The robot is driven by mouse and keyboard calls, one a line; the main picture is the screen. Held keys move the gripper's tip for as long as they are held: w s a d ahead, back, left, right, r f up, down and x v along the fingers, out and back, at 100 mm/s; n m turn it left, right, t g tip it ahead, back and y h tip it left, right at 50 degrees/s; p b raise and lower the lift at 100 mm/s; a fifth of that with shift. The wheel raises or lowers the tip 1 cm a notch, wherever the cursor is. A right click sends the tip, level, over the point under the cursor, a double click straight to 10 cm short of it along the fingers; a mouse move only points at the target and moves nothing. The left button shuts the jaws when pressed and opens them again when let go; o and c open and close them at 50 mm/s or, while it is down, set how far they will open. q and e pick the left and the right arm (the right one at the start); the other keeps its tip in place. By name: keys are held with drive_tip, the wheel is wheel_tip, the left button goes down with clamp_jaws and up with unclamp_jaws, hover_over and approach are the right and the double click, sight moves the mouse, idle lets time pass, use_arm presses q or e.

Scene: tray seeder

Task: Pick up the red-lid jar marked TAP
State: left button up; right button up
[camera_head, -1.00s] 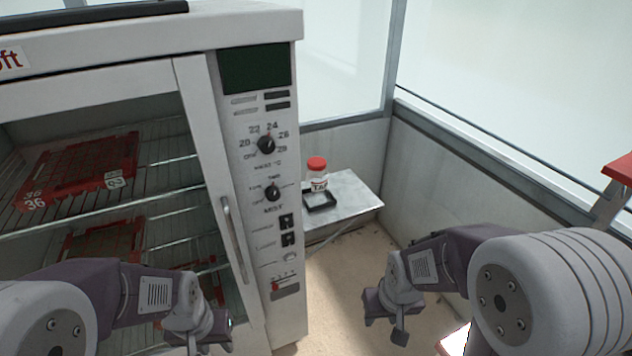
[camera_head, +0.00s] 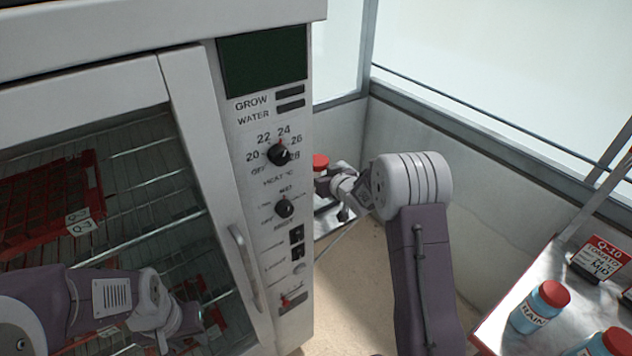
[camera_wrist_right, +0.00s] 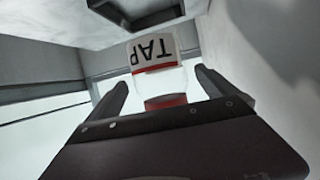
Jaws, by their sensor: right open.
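The jar marked TAP has a red lid (camera_head: 320,162) that shows in the head view beside the cabinet's right edge; its body is mostly hidden by my right gripper (camera_head: 344,208). In the right wrist view the jar (camera_wrist_right: 158,75) appears upside down, with its TAP label and red lid readable. It lies between the two spread fingers of my right gripper (camera_wrist_right: 162,82) in that picture, with gaps on both sides. Whether it is fully within their reach I cannot tell. My left gripper (camera_head: 180,322) is in front of the cabinet door, its fingers unclear.
The incubator cabinet (camera_head: 190,120), with knobs and a door handle (camera_head: 243,265), stands close left of the jar. The small metal shelf (camera_head: 325,225) is mostly hidden. At right, a bench (camera_head: 500,320) holds a blue RAIN jar (camera_head: 540,307), another red-lid jar (camera_head: 606,343) and a Q-10 card (camera_head: 599,258).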

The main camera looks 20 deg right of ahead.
drive_tip(key=shift+w+a+f, duration=0.1)
drive_tip(key=shift+w, duration=0.15)
drive_tip(key=x, duration=0.4)
drive_tip(key=shift+w+f+p, duration=0.2)
drive_tip(key=shift+w+p, duration=0.1)
drive_tip(key=shift+p, duration=0.05)
drive_tip(key=shift+s+r, duration=0.1)
drive_tip(key=shift+s, duration=0.1)
drive_tip(key=c, duration=1.5)
wheel_tip(320, 180, up, 4)
drive_tip(key=shift+w+r, duration=0.1)
drive_tip(key=s+d+r+p, duration=0.1)
drive_tip(key=s+d+r, duration=0.1)
drive_tip(key=d, duration=0.1)
drive_tip(key=s+d+r, duration=0.2)
drive_tip(key=d, duration=0.1)
drive_tip(key=s+d+r+p, duration=0.1)
drive_tip(key=s+d+r, duration=0.1)
drive_tip(key=d, duration=0.1)
drive_tip(key=shift+s+d+r+p, duration=0.25)
drive_tip(key=shift+s+r+p, duration=0.1)
drive_tip(key=shift+s+r, duration=0.05)
